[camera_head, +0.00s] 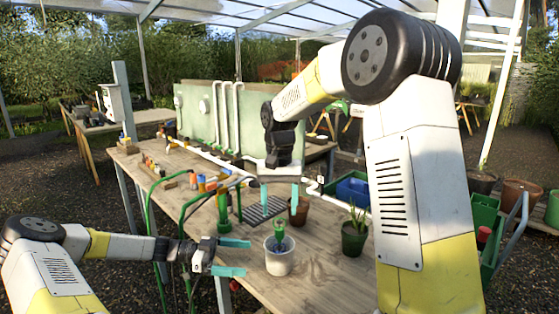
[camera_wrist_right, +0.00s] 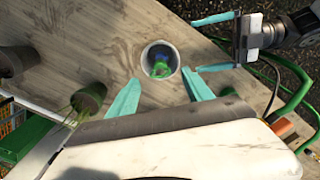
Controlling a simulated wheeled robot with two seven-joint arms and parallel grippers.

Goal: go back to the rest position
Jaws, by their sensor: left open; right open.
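My left gripper (camera_head: 232,257) reaches in low from the left with its two teal fingers apart and nothing between them. It also shows at the top right of the right wrist view (camera_wrist_right: 208,44). My right gripper (camera_head: 279,197) hangs above the wooden table with its teal fingers pointing down, spread and empty; the fingers show in the right wrist view (camera_wrist_right: 160,78) too. A white pot (camera_head: 280,266) with a green item (camera_head: 279,232) in it stands on the table below the right gripper. The pot is just right of the left fingertips, apart from them.
A potted plant (camera_head: 354,234) and a brown pot (camera_head: 298,211) stand on the wooden table (camera_head: 325,265). Green hoses (camera_head: 150,212) hang at its left edge near my left arm. Pipes and a green panel (camera_head: 210,110) stand behind. Green crates (camera_head: 485,215) are at right.

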